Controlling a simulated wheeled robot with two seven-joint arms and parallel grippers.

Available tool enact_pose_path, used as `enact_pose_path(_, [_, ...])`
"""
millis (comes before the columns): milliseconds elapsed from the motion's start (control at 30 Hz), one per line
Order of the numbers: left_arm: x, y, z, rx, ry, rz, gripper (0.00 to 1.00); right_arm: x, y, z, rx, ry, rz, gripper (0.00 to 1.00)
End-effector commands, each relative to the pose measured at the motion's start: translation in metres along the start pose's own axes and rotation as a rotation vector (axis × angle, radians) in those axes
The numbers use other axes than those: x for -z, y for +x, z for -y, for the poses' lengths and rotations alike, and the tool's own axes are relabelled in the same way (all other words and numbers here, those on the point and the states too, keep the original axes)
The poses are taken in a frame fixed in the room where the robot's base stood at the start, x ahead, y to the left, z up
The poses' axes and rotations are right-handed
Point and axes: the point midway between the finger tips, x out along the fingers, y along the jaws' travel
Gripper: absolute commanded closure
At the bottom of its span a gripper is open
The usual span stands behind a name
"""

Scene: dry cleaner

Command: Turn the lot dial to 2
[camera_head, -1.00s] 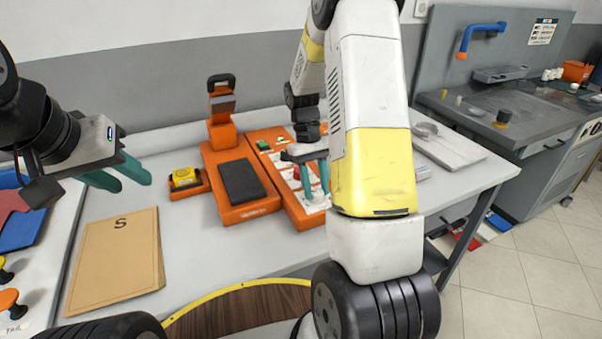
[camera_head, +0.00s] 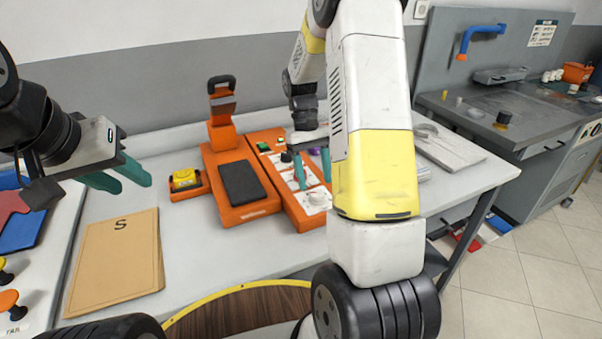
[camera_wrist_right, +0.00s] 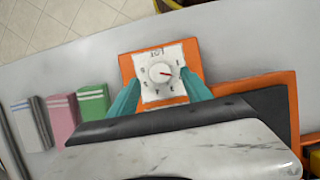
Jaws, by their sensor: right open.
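The lot dial (camera_wrist_right: 160,72) is a round white knob with a red mark, on a white square plate labelled LOT in the right wrist view. The red mark points right in that view; the small numbers around it are not readable. In the head view the dial (camera_head: 317,197) is at the near end of the orange panel (camera_head: 303,221). My right gripper (camera_wrist_right: 161,98) is open, its teal fingers either side of the plate's lower part and the knob beyond the tips. It seems to hover above the panel. My left gripper (camera_head: 135,187) is open and empty over the table's left side.
An orange device with a black pad (camera_head: 242,182) stands left of the panel. A yellow item (camera_head: 185,179) sits beside it. A brown folder marked S (camera_head: 117,262) lies front left. Pink (camera_wrist_right: 60,118) and green (camera_wrist_right: 93,103) stacks lie near the panel.

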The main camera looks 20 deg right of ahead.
Motion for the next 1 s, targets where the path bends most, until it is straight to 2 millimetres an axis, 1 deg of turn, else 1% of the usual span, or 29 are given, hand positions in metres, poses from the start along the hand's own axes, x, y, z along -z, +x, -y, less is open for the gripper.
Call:
enact_pose_path(33, [0.0, 0.0, 0.0, 0.0, 0.0, 0.0, 0.64, 0.001, -0.01, 0.0, -0.001, 0.0, -0.004, 0.42])
enact_pose_path(100, [0.0, 0.0, 0.0, 0.0, 0.0, 0.0, 0.64, 0.001, -0.021, 0.0, -0.001, 0.0, -0.003, 0.42])
enact_pose_path(200, [0.0, 0.0, 0.0, 0.0, 0.0, 0.0, 0.64, 0.001, -0.034, 0.0, 0.0, 0.0, -0.002, 0.42])
enact_pose_path(300, [0.0, 0.0, 0.0, 0.0, 0.0, 0.0, 0.64, 0.001, -0.042, 0.0, 0.0, 0.0, -0.002, 0.42])
enact_pose_path(667, [0.0, 0.0, 0.0, 0.0, 0.0, 0.0, 0.64, 0.0, -0.045, 0.0, 0.001, 0.0, -0.002, 0.42])
enact_pose_path(733, [0.0, 0.0, 0.0, 0.0, 0.0, 0.0, 0.64, -0.003, -0.049, 0.002, 0.003, 0.001, -0.016, 0.42])
enact_pose_path(867, [0.0, 0.0, 0.0, 0.0, 0.0, 0.0, 0.64, -0.021, -0.067, 0.01, 0.016, 0.004, -0.094, 0.42])
enact_pose_path(967, [0.0, 0.0, 0.0, 0.0, 0.0, 0.0, 0.64, -0.045, -0.088, 0.021, 0.032, 0.01, -0.198, 0.42])
enact_pose_path(1000, [0.0, 0.0, 0.0, 0.0, 0.0, 0.0, 0.64, -0.056, -0.096, 0.027, 0.04, 0.013, -0.244, 0.42])
